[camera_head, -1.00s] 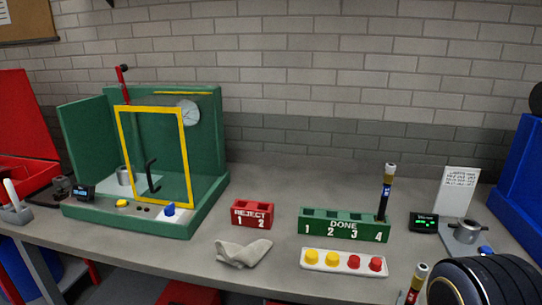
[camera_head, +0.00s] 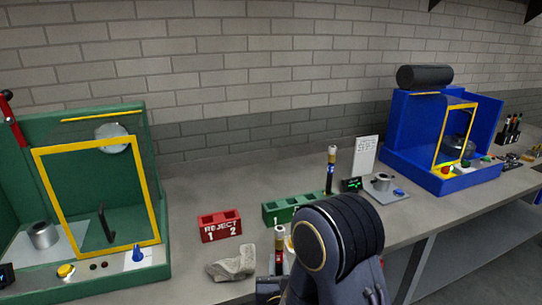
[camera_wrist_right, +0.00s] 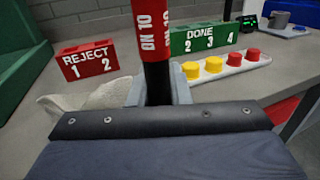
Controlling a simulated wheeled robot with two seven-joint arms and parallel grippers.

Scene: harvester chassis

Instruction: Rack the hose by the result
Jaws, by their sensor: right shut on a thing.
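My right gripper (camera_wrist_right: 155,92) is shut on a dark hose with a red lettered label (camera_wrist_right: 152,35), held upright. Its pale-capped top (camera_head: 279,238) shows in the head view beside my arm, which hides the lower part. The red REJECT rack (camera_head: 220,228) has two empty slots. The green DONE rack (camera_head: 283,210) is partly behind my right arm; it also shows in the right wrist view (camera_wrist_right: 205,38), beyond the hose. A blue-labelled hose (camera_head: 331,170) stands in its right end, slot 4. A small display (camera_head: 351,184) shows unreadable green text. My left gripper is out of view.
A grey cloth (camera_head: 232,264) lies before the REJECT rack. A white strip of yellow and red buttons (camera_wrist_right: 225,67) lies before the DONE rack. A green test cabinet (camera_head: 150,200) stands left, a blue one (camera_head: 400,130) right. A metal cup fixture (camera_head: 383,185) stands beside the display.

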